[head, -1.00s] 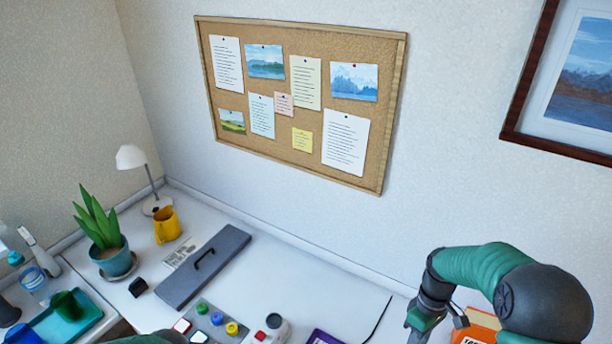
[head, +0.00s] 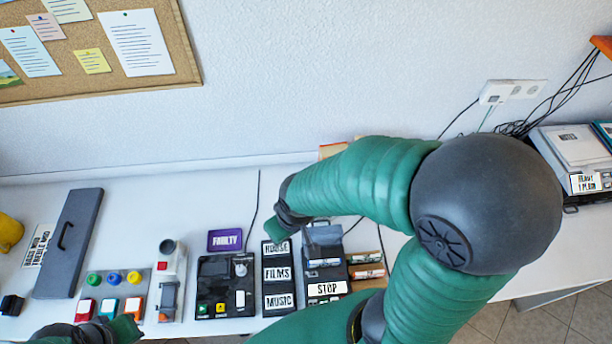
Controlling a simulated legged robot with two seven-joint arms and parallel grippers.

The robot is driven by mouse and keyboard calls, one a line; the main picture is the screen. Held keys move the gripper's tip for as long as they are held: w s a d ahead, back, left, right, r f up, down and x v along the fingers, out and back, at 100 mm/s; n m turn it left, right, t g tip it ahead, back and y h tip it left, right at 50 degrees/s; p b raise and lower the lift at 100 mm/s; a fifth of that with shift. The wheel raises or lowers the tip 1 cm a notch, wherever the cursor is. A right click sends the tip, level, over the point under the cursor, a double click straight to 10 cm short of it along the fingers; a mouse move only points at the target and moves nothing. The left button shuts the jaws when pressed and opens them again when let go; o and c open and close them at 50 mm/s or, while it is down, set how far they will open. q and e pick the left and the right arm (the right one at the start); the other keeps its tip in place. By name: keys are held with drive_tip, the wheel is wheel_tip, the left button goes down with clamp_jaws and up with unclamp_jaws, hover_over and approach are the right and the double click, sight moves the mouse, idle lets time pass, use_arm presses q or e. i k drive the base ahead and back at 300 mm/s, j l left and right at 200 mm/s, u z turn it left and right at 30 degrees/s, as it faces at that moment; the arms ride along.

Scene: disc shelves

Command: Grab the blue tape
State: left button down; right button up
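I cannot make out a blue tape for certain in the head view. My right arm reaches in from the lower right and bends back to the left. Its gripper (head: 279,228) is over the desk, just above the black rack (head: 277,288) labelled HOUSE, FILMS and MUSIC; its fingers are too small and hidden to read. My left gripper (head: 124,329) shows only partly at the bottom left, near the button panel, and its opening is unclear. Right of the rack, a dark unit (head: 324,265) with a STOP label is partly hidden by my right arm.
A black panel (head: 223,288) with a small lever stands left of the rack, below a purple FAULTY sign (head: 224,240). A panel of coloured buttons (head: 112,292) and a grey lidded slab (head: 68,242) lie further left. The desk behind them is mostly clear.

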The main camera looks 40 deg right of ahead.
sight(328, 263)
drive_tip(key=k+j, duration=0.1)
drive_tip(key=k, duration=0.15)
drive_tip(key=k+z, duration=0.1)
drive_tip(key=z, duration=0.25)
drive_tip(key=l+z, duration=0.1)
drive_tip(key=z, duration=0.25)
drive_tip(key=k+z, duration=0.15)
drive_tip(key=z, duration=0.25)
drive_tip(key=l, duration=0.05)
